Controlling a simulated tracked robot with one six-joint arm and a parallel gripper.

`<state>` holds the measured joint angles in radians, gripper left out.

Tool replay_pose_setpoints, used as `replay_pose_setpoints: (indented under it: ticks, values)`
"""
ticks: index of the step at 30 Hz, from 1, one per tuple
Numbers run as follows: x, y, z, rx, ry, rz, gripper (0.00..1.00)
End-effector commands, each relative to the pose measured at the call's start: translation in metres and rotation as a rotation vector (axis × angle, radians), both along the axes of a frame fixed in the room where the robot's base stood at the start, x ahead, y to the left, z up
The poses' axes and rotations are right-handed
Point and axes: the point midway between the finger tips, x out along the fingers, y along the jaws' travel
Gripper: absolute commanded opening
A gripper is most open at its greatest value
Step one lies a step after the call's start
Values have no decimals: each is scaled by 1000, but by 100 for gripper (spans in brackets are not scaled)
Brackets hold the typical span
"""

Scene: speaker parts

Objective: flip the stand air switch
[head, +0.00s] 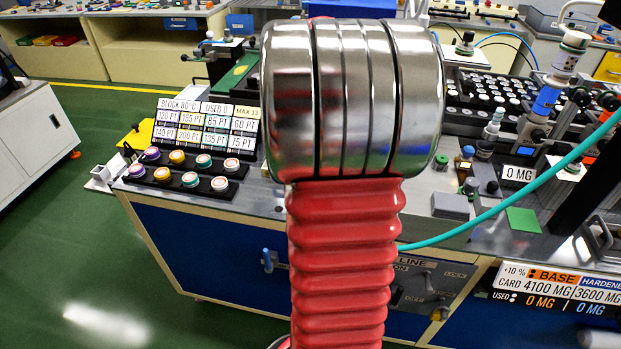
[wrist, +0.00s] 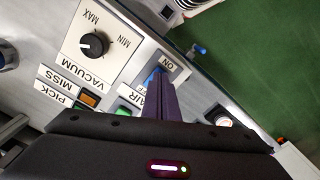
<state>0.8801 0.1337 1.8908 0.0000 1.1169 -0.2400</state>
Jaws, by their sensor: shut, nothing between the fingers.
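The air switch, a blue lever (wrist: 153,77) on a grey plate, shows in the wrist view between the labels ON and AIR. My gripper (wrist: 165,80) is shut and empty, its dark purple fingers together. The fingertips overlap the right side of the blue lever in the picture; I cannot tell if they touch it. Part of the lever and the AIR label is hidden behind the fingers. In the head view my red and metal arm blocks the middle, and neither the gripper nor this switch can be made out there.
A black vacuum knob (wrist: 94,45) stands left of the switch. Another blue lever (wrist: 197,49) sits beyond the panel edge. A teal hose (head: 520,205) crosses the bench at right.

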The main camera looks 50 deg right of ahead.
Motion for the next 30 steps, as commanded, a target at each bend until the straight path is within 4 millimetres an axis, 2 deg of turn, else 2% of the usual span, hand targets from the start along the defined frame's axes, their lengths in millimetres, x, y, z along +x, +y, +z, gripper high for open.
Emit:
replay_pose_setpoints:
  ticks: [30]
  values:
    - [0,0,-11,0,0,0,0]
